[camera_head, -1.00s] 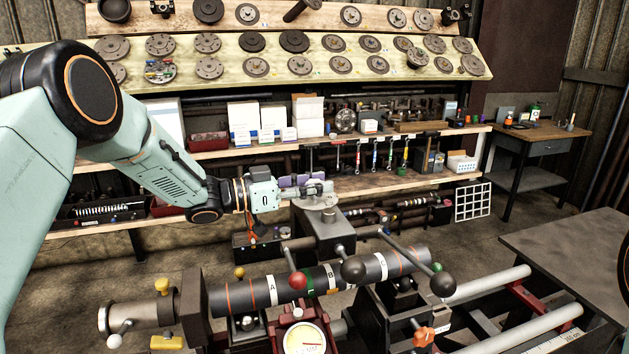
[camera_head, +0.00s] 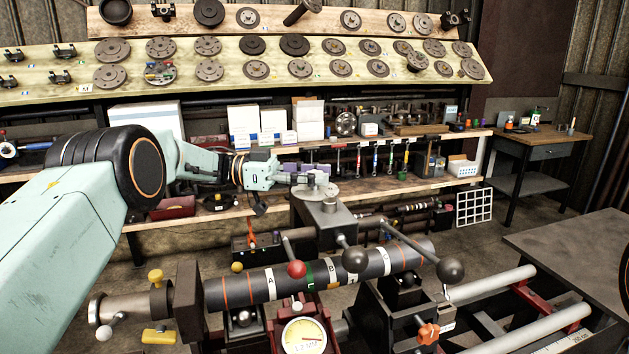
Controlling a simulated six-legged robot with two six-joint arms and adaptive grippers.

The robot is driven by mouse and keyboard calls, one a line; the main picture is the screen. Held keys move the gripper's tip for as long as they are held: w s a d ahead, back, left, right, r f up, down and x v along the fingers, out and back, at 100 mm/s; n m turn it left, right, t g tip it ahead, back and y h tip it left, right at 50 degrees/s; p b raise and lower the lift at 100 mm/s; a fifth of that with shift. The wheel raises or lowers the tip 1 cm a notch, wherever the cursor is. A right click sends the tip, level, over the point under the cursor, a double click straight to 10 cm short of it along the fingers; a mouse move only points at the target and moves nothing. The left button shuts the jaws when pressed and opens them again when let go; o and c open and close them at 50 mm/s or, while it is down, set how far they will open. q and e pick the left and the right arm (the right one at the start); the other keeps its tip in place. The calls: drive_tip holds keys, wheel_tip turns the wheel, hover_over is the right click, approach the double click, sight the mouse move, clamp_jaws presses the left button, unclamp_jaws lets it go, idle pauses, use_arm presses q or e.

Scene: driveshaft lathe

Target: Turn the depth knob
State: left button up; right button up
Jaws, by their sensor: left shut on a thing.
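The depth knob appears to be the round grey disc (camera_head: 316,191) on top of the dark grey block (camera_head: 325,222) in the middle of the lathe. My left gripper (camera_head: 312,177) is shut at the disc's upper side, seemingly on its small handle. The fingers hide most of that handle. A round gauge (camera_head: 304,337) with a yellowish face stands at the bottom centre and seems to read about 1.2 MM. My right gripper is not in view.
A dark shaft (camera_head: 250,288) with lettered bands lies across the lathe below the knob. A red ball (camera_head: 297,269) and black ball handles (camera_head: 355,259) stick up near it. A loaded shelf (camera_head: 400,185) runs behind; a bare grey table (camera_head: 570,250) is at right.

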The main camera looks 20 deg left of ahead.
use_arm(q)
drive_tip(key=shift+m+g+b, duration=0.4)
drive_tip(key=shift+g+b, duration=0.05)
drive_tip(key=shift+g, duration=0.15)
drive_tip(key=shift+r, duration=0.15)
idle(0.3)
drive_tip(key=o, duration=1.2)
drive_tip(key=shift+c, duration=0.2)
wheel_tip(320, 180, up, 10)
drive_tip(key=shift+f, duration=0.1)
